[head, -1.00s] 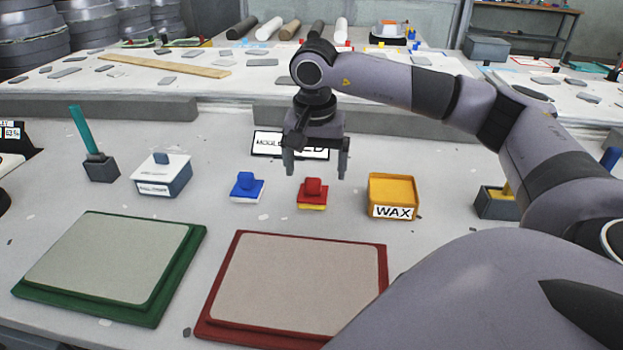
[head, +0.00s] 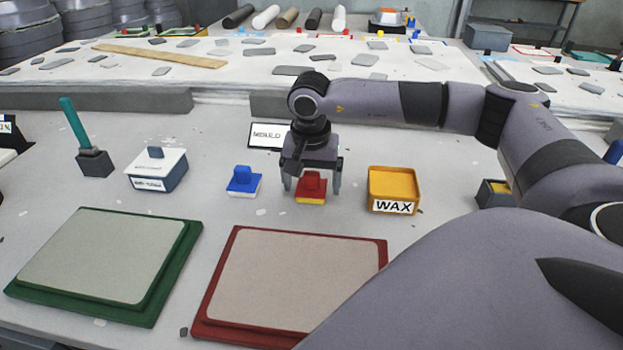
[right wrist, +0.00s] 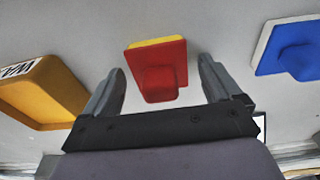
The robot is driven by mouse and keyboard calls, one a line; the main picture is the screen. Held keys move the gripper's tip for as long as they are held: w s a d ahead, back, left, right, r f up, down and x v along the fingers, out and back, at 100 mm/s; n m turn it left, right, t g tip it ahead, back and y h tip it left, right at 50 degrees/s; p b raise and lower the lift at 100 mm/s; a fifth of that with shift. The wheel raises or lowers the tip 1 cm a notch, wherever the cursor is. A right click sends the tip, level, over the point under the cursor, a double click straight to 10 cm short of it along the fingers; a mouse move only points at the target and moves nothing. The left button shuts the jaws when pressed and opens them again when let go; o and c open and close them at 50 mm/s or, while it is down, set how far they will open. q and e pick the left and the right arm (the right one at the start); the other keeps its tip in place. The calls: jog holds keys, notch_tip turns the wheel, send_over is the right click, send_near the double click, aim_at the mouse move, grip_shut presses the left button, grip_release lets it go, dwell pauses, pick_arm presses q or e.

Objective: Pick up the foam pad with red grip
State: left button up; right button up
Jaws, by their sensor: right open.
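The foam pad with red grip (head: 311,187) sits on the table, a red top and knob over a yellow layer. It also shows in the right wrist view (right wrist: 157,72), ahead of and between the two fingers. My right gripper (head: 310,192) is open and empty, pointing down over the pad, with a finger to either side of it in the head view. In the right wrist view the open fingers (right wrist: 162,82) appear apart from the pad. My left gripper is not in view.
A blue-gripped pad (head: 244,181) lies to the left and a yellow WAX box (head: 393,189) to the right, both close. A sign (head: 266,135) stands behind. A red-framed mould (head: 296,276) and a green-framed mould (head: 98,257) lie in front.

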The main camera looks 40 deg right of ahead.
aim_at(312, 172)
jog(key=c, duration=1.2)
jog(key=shift+o, duration=0.2)
jog(key=shift+r, duration=0.2)
notch_tip(312, 172, up, 20)
jog(key=p, duration=0.1)
jog(key=shift+f+p, duration=0.15)
jog(key=shift+p, duration=0.2)
jog(key=o, duration=0.4)
jog(key=shift+c, duration=1.3)
